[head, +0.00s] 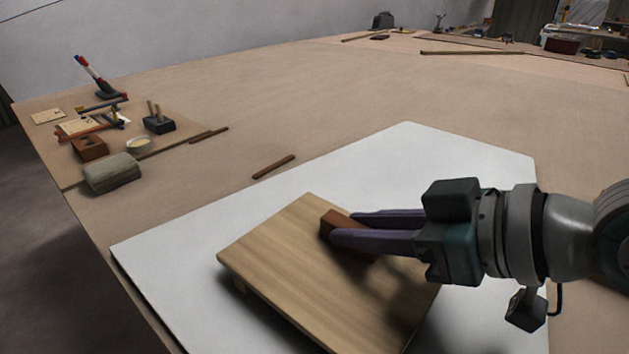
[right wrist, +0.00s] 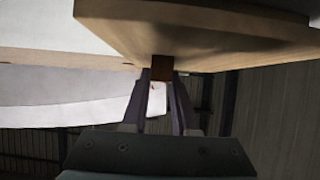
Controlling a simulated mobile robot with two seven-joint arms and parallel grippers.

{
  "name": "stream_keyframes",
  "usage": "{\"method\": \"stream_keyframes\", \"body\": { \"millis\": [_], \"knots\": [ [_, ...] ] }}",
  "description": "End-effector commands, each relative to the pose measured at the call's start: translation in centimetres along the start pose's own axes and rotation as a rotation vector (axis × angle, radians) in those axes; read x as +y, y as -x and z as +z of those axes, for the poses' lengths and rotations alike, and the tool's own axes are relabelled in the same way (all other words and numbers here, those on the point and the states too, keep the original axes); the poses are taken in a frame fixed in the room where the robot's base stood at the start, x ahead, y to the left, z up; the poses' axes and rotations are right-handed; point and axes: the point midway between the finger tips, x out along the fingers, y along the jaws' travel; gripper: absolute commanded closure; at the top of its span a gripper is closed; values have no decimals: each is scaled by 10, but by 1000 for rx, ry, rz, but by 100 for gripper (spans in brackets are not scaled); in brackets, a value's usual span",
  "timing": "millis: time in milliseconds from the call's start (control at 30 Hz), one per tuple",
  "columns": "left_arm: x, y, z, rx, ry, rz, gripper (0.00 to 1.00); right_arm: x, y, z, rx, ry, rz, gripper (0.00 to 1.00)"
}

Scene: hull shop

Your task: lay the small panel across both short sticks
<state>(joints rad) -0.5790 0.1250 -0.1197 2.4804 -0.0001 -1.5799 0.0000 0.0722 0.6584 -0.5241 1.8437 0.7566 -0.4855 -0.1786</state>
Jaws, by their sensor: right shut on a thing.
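The small panel (head: 290,255) is a pale wooden board with a brown block (head: 330,222) standing on its top face. My right gripper (head: 345,229) comes in from the right and is shut on this block. The right wrist view also shows the block (right wrist: 162,68) between my fingers, against the panel (right wrist: 190,40). My left gripper is not in view.
A white sheet (head: 420,150) lies under the panel on the big wooden table (head: 330,90). A dark brown stick (head: 273,167) lies just beyond the sheet. Tools, a grey bundle (head: 112,174) and a small bowl (head: 138,144) stand at the left. The table's middle is clear.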

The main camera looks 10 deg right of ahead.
Motion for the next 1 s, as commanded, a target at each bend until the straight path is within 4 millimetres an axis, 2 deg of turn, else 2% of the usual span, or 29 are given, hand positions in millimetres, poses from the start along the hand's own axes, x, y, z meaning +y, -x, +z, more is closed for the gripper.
{"method": "stream_keyframes", "body": {
  "millis": [367,400,600,633,867,1000],
  "knots": [
    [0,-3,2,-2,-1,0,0,0,-2,3,2,0,0,100],
    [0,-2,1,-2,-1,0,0,0,-2,3,0,0,0,68],
    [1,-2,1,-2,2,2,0,0,-2,3,0,0,0,46],
    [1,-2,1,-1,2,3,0,0,-2,3,1,0,0,43],
    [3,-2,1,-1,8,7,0,0,-1,2,1,0,0,43],
    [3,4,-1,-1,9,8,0,0,6,-2,-1,1,1,43]
  ]
}}
